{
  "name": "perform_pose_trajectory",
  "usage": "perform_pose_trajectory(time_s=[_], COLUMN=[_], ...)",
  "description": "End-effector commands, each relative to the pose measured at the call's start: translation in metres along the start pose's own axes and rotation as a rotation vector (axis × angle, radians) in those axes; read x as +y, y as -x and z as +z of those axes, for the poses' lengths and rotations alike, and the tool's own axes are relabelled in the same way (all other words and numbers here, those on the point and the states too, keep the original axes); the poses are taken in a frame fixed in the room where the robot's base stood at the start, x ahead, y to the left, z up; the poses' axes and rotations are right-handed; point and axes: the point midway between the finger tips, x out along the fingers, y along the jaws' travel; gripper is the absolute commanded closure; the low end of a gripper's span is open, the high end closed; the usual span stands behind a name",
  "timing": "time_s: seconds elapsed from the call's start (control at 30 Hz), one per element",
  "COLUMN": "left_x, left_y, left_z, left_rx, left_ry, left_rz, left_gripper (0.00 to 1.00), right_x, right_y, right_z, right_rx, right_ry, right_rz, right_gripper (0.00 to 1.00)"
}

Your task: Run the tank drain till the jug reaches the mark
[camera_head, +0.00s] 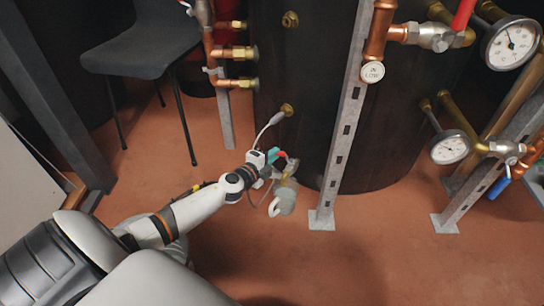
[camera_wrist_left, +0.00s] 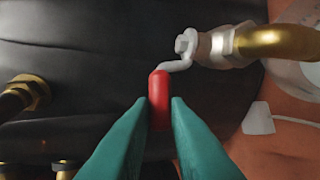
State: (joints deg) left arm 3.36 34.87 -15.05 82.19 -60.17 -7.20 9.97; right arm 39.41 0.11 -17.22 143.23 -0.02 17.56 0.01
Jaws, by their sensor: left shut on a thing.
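The tank (camera_head: 310,100) is a large dark cylinder in the middle of the head view. Its drain valve (camera_head: 291,166) sits low on the front, with a metal body (camera_wrist_left: 212,46), brass pipe and red-sleeved lever (camera_wrist_left: 160,98). My left gripper (camera_head: 280,156) is shut on the red lever; its teal fingertips (camera_wrist_left: 160,108) lie on both sides of it in the wrist view. The pale jug (camera_head: 284,200) is below the valve, partly seen at the right of the wrist view (camera_wrist_left: 258,119). Its mark and water level are too small to make out. My right gripper is out of view.
A dark chair (camera_head: 145,45) stands at the left. A slotted metal post (camera_head: 341,145) stands right of the jug. Copper pipes and gauges (camera_head: 450,148) fill the right side. The reddish floor (camera_head: 330,265) in front is clear.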

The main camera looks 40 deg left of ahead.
Motion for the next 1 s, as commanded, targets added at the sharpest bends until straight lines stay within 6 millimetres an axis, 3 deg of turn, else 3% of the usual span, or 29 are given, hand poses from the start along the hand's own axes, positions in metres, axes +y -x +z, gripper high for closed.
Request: perform_pose_trajectory(time_s=[0.23, 0.7, 0.73, 0.83, 1.0], left_x=[-0.002, 0.003, 0.003, 0.003, 0.003], left_y=[-0.011, -0.013, -0.013, -0.013, -0.013], left_z=[-0.007, -0.007, -0.007, -0.007, -0.007], left_rx=[-0.165, -0.251, -0.251, -0.251, -0.250], left_ry=[-0.035, -0.049, -0.049, -0.049, -0.048], left_rz=[-0.008, -0.012, -0.012, -0.012, -0.012], left_gripper=[1.00, 1.00, 0.83, 0.67, 0.63], right_x=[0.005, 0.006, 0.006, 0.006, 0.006], right_y=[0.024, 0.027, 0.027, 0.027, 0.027], right_z=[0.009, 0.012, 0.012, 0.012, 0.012], right_rx=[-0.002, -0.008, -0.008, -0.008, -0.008], right_ry=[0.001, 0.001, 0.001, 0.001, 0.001], right_rz=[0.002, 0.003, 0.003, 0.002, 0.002], right_gripper=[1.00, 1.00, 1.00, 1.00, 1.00])
